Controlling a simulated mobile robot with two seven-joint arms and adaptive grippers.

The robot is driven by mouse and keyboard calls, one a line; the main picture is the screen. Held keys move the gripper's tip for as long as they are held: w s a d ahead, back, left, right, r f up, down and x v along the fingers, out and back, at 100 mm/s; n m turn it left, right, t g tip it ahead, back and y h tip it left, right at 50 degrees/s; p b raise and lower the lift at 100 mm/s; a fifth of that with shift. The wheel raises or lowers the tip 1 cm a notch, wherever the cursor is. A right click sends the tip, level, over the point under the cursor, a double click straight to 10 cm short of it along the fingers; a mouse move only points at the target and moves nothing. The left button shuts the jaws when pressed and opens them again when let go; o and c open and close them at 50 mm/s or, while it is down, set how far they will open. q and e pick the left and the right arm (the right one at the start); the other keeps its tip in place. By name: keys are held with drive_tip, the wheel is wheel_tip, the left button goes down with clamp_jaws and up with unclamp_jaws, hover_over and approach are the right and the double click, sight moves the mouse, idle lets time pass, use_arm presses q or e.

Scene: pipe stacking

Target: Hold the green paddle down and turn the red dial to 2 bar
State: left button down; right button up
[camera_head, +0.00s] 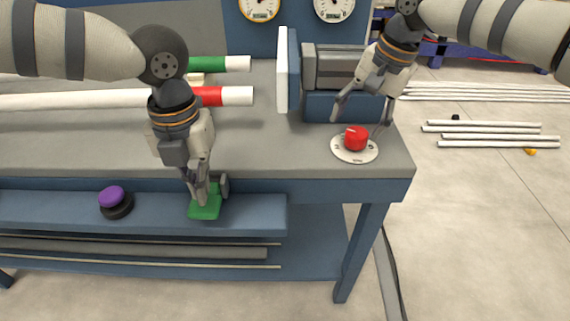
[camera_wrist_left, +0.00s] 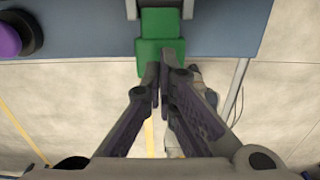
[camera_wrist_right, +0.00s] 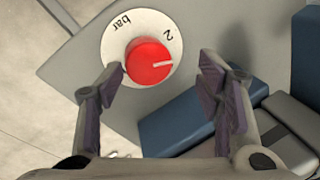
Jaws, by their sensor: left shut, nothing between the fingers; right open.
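The green paddle (camera_head: 205,209) sticks out from the blue ledge at the bench front. My left gripper (camera_head: 204,198) is shut and empty, its fingertips over the paddle. In the left wrist view the closed tips (camera_wrist_left: 165,72) overlap the edge of the paddle (camera_wrist_left: 160,30); contact is hard to tell. The red dial (camera_head: 356,139) sits on a white round plate (camera_head: 341,153) on the bench top. My right gripper (camera_head: 361,116) is open above it. In the right wrist view the fingers straddle the red dial (camera_wrist_right: 146,66) without gripping it; its white mark points right, below the "2".
A purple button (camera_head: 111,195) sits on the ledge left of the paddle. A blue and grey vise-like block (camera_head: 330,75) stands just behind the dial. White pipes with green and red bands (camera_head: 210,96) lie on the bench. Two gauges (camera_head: 260,8) are on the back panel.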

sight(357, 132)
drive_tip(key=shift+r, duration=0.35)
drive_tip(key=m, duration=0.4)
drive_tip(key=shift+t+h, duration=0.3)
drive_tip(key=shift+h, duration=0.1)
drive_tip(key=m+h, duration=0.1)
drive_tip(key=m, duration=0.3)
drive_tip(key=shift+m+t, duration=0.3)
drive_tip(key=shift+m, duration=0.1)
drive_tip(key=m+h, duration=0.1)
drive_tip(key=m, duration=0.3)
drive_tip(key=m+h, duration=0.1)
drive_tip(key=m, duration=0.3)
drive_tip(key=shift+f, duration=0.15)
drive_tip(key=shift+s+f, duration=0.15)
drive_tip(key=shift+f, duration=1.7)
